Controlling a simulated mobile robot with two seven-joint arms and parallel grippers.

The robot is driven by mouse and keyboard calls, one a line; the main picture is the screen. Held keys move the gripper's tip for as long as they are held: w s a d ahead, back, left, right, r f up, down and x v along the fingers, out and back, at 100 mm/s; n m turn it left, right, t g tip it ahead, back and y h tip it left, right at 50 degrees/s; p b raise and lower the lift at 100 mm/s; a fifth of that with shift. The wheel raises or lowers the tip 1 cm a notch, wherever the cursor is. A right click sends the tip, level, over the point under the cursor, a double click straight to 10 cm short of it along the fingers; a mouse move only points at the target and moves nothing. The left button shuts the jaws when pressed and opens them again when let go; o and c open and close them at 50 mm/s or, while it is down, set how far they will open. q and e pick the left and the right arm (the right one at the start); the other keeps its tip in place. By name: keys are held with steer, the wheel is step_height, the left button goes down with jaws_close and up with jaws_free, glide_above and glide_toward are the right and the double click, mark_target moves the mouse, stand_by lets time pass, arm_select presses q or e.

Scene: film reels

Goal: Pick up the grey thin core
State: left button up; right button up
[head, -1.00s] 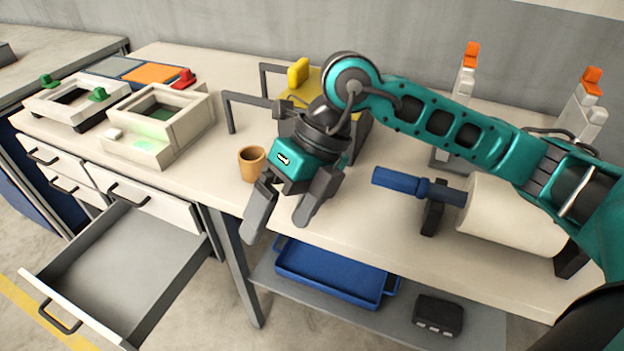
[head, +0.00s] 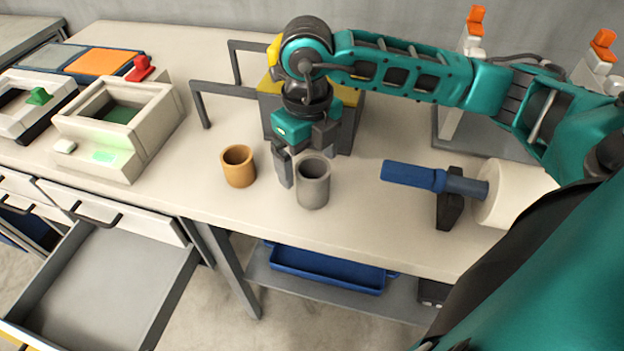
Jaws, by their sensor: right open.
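The grey thin core (head: 313,188) is a short hollow cylinder standing upright on the workbench near its front edge. My right gripper (head: 303,158) is open and points down right at the core. One finger is at the core's left side, and the other is mostly hidden behind the core's rim. I cannot tell whether either finger touches it. My left gripper is not in view.
An orange-brown core (head: 239,170) stands close to the left. A yellow-topped dark device (head: 345,97) is behind the gripper. A blue-handled spindle with a white roll (head: 515,192) lies to the right. An open drawer (head: 110,285) juts out at front left.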

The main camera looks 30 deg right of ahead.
mark_target(313, 172)
steer(key=shift+s+d+f, duration=0.1)
steer(key=shift+s+f, duration=0.05)
steer(key=shift+f, duration=1.45)
steer(key=shift+s+f, duration=0.1)
steer(key=shift+f, duration=1.45)
steer(key=shift+c, duration=0.2)
steer(key=c, duration=1)
steer(key=shift+r, duration=0.1)
